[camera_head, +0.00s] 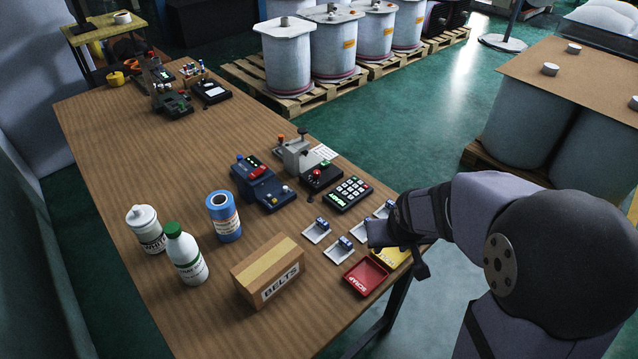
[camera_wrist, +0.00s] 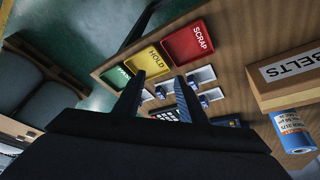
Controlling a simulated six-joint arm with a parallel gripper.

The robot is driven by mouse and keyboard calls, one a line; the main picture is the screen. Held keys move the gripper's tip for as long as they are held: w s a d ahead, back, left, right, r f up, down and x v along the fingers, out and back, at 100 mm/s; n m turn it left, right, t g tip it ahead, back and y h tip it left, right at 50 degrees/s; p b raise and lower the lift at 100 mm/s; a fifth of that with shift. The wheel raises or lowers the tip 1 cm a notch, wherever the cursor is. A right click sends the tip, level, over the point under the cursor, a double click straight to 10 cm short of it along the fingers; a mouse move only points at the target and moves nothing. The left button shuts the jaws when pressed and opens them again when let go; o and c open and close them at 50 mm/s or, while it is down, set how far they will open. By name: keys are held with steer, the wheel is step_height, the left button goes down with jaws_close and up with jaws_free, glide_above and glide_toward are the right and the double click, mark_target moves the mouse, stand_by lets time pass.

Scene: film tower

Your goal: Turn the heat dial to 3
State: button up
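I cannot tell which control is the heat dial, and no number markings are readable. My gripper (camera_head: 400,252) is over the table's right edge by the trays, apart from both devices. In the wrist view my gripper (camera_wrist: 160,76) has its two fingers apart with nothing between them.
A black keypad (camera_head: 348,193) lies beside the devices. Several small white trays with blue parts are near my gripper, with a red SCRAP tray (camera_head: 366,276) and a yellow HOLD tray (camera_wrist: 152,61). A BELTS box (camera_head: 268,270), blue roll (camera_head: 223,216) and two bottles stand left.

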mark_target(317, 173)
steer(key=w+a+f+t+b, duration=0.1)
steer(key=w+a, duration=0.1)
steer(key=w, duration=0.3)
steer(key=w+a+f+n+t+y+b, duration=0.1)
steer(key=w+a+f+t+b, duration=0.1)
steer(key=w, duration=0.4)
steer(key=w+a+f+t+y+b, duration=0.1)
steer(key=w+a+t+b, duration=0.1)
steer(key=w, duration=0.4)
steer(key=shift+w+a+f+n, duration=0.1)
steer(key=shift+a+f+n, duration=0.3)
steer(key=shift+a, duration=0.1)
steer(key=w+a+t+y+b, duration=0.1)
steer(key=w+a, duration=0.1)
steer(key=w+a+n+y+b, duration=0.1)
steer(key=w+a, duration=0.2)
steer(key=w+a+t+y+b, duration=0.1)
steer(key=w+a, duration=0.1)
steer(key=shift+w+a+f+n+t, duration=0.2)
steer(key=shift+f+n+t, duration=0.05)
steer(key=shift+n+t, duration=0.05)
steer(key=shift+w+a+r+y, duration=0.2)
steer(key=shift+a+y, duration=0.15)
steer(key=shift+y, duration=0.05)
steer(key=shift+x, duration=3.6)
steer(key=shift+d, duration=0.15)
jaws_close()
